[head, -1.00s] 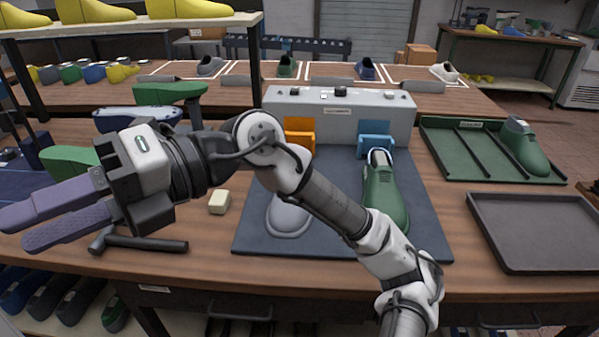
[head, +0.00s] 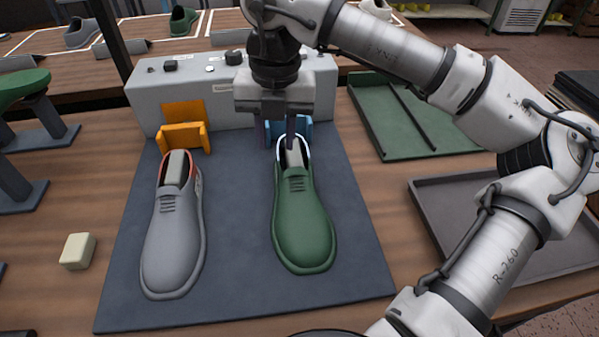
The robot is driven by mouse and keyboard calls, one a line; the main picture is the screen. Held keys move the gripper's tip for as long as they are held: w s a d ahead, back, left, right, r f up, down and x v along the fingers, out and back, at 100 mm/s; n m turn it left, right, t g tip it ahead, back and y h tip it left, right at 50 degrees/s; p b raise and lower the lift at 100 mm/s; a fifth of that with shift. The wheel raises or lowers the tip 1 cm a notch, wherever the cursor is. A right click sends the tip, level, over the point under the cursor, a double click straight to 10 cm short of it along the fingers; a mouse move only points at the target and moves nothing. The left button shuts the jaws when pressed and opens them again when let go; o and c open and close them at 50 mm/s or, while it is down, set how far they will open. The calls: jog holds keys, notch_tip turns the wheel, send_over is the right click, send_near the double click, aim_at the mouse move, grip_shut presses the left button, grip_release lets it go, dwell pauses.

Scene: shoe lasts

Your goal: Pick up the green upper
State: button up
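The green upper (head: 303,225) sits on the dark blue mat (head: 235,285), toe toward me, with a pale insert (head: 293,152) in its opening and a white collar edge. Its heel is at the blue holder (head: 306,130) of the grey machine. My gripper (head: 277,140) points down at the heel end of the green upper, in front of the blue holder. Its purple fingers show apart, with a gap between them. Part of the blue holder is hidden behind them. I cannot tell whether the fingertips touch the upper.
A grey upper (head: 173,240) stands to the left at an orange holder (head: 184,137). The grey machine (head: 205,85) runs behind both. A green tray (head: 440,135) and a dark grey tray (head: 425,190) lie to the right, partly behind my arm. A pale block (head: 77,251) lies left of the mat.

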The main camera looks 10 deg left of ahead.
send_over(278, 190)
jog(key=f, duration=0.4)
jog(key=f+p, duration=0.1)
jog(key=f, duration=0.2)
jog(key=shift+s+f, duration=0.2)
jog(key=shift+f, duration=0.2)
jog(key=shift+w+f+p, duration=0.15)
jog(key=shift+f+p, duration=0.3)
jog(key=shift+f, duration=0.9)
jog(key=shift+w+f+p, duration=0.1)
jog(key=shift+f+p, duration=0.3)
jog(key=shift+f, duration=0.9)
jog(key=shift+c, duration=0.4)
grip_shut()
